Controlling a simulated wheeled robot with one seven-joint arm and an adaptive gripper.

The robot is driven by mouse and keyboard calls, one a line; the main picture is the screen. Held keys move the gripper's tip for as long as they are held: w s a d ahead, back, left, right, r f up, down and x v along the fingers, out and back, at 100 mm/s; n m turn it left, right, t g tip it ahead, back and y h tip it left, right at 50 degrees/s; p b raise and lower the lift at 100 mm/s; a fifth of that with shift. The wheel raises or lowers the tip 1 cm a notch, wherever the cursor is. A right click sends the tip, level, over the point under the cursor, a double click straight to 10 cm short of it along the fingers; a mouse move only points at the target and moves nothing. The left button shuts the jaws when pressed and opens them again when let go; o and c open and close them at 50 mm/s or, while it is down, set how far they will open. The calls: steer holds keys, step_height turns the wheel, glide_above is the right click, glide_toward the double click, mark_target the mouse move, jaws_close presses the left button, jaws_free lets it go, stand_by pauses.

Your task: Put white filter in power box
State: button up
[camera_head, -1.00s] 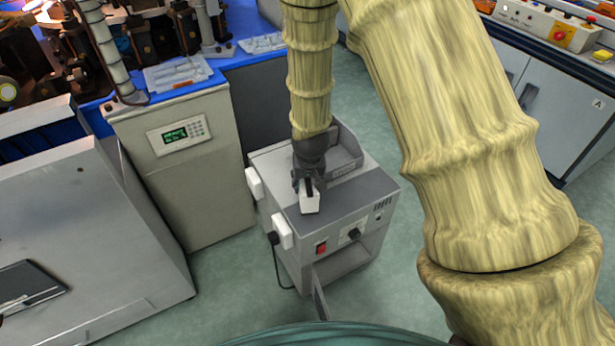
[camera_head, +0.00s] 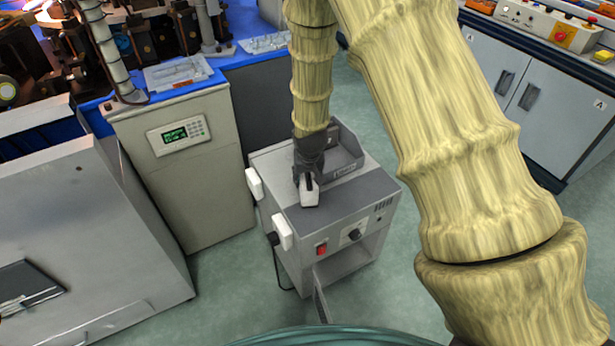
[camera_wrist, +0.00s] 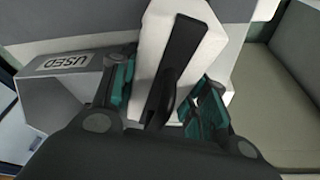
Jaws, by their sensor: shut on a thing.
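My gripper (camera_head: 308,178) is shut on a white filter (camera_head: 309,197) above the top of the grey power box (camera_head: 345,205). In the wrist view the white filter (camera_wrist: 150,58) has a dark handle strip, and the teal finger pads of my gripper (camera_wrist: 163,95) lie on either side of it. The power box has a red switch and a black knob on its front. An opening shows low on that front, with its door swung outward. I cannot tell whether the filter touches the top of the box.
A grey bin (camera_head: 345,158) stands at the back of the box top; its "USED" label shows in the wrist view (camera_wrist: 62,62). Two white blocks (camera_head: 283,232) stick out from the box's left side. A beige cabinet (camera_head: 190,185) stands left. Green floor (camera_head: 420,290) is open right of the box.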

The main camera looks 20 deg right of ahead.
steer(key=shift+f, duration=0.2)
steer(key=o, duration=1.1)
steer(key=shift+r, duration=0.15)
